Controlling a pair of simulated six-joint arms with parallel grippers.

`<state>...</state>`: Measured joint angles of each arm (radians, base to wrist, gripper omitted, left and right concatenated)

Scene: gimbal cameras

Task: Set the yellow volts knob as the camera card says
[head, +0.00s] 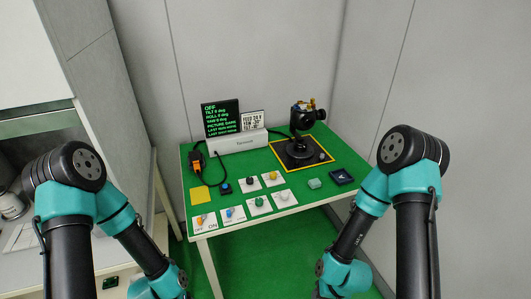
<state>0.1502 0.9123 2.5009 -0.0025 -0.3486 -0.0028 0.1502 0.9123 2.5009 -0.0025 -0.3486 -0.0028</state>
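A small yellow-topped knob (273,176) sits on a white plate in the back row of controls on the green table; its pointer and scale are too small to read. The white camera card (252,121) stands behind, beside the dark screen. Its top line seems to read FEED 24 V; the lines below seem to give yaw -30 and a tilt value, partly unclear. The dark screen (221,117) reads OFF in green, with tilt, roll and yaw at 0 deg and picture dark. Both my arms reach down at the sides, clear of the knobs; neither gripper shows.
A yellow square (201,196) lies at left.

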